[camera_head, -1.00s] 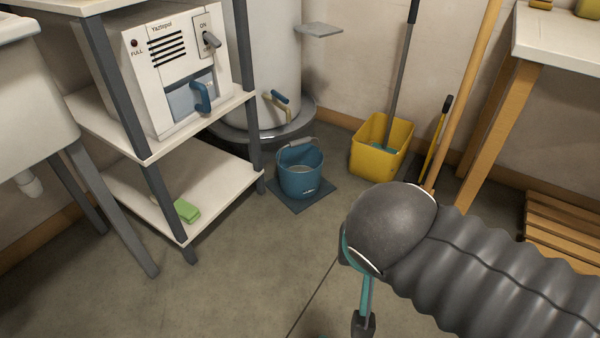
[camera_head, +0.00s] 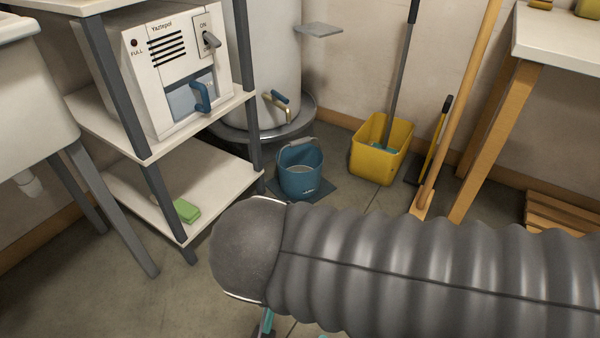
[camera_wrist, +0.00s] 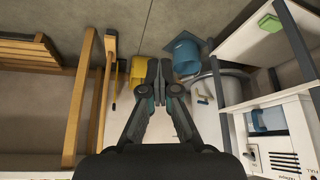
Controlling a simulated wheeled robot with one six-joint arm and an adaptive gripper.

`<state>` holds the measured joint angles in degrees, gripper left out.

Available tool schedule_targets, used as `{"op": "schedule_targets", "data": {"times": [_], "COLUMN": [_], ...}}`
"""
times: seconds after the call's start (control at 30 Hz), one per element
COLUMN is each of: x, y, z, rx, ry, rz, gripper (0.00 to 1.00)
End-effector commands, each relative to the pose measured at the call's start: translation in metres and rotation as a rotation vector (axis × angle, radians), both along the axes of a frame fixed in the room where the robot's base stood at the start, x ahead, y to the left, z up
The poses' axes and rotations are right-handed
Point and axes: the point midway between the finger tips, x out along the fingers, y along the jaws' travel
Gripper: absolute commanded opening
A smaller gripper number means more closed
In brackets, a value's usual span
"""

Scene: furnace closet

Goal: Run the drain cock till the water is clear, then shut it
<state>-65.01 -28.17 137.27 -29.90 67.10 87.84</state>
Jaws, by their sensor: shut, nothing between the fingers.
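The drain cock (camera_head: 275,104), a brass spout with a blue lever, sticks out low on the white tank (camera_head: 268,60). No stream of water shows at its mouth. A blue bucket (camera_head: 300,178) stands on a dark mat in front of it, with a pale grey surface inside; I cannot tell how clear it is. In the wrist view the bucket (camera_wrist: 186,58) lies just right of my gripper's tips, and the cock (camera_wrist: 203,99) shows small beyond. My gripper (camera_wrist: 164,78) is shut and empty, apart from both. In the head view my arm hides most of it.
A shelf unit (camera_head: 205,160) with a white machine (camera_head: 165,65) and a green sponge (camera_head: 186,211) stands left of the tank. A yellow mop bucket (camera_head: 381,150), a broom (camera_head: 450,120) and a wooden-legged table (camera_head: 490,140) are at right. Floor before the bucket is mostly open.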

Motion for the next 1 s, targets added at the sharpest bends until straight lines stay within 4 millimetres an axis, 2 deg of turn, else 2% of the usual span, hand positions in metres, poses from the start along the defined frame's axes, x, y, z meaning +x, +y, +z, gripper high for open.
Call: {"op": "schedule_targets", "data": {"times": [0.13,0.53,1.0], "x": [-0.003,-0.003,-0.004], "y": [0.01,0.013,0.06], "z": [0.0,0.0,0.0], "rx": [-0.001,-0.001,-0.002], "ry": [-0.001,-0.001,-0.001], "rz": [-0.009,-0.014,-0.067], "gripper": [0.0,0.0,0.0]}}
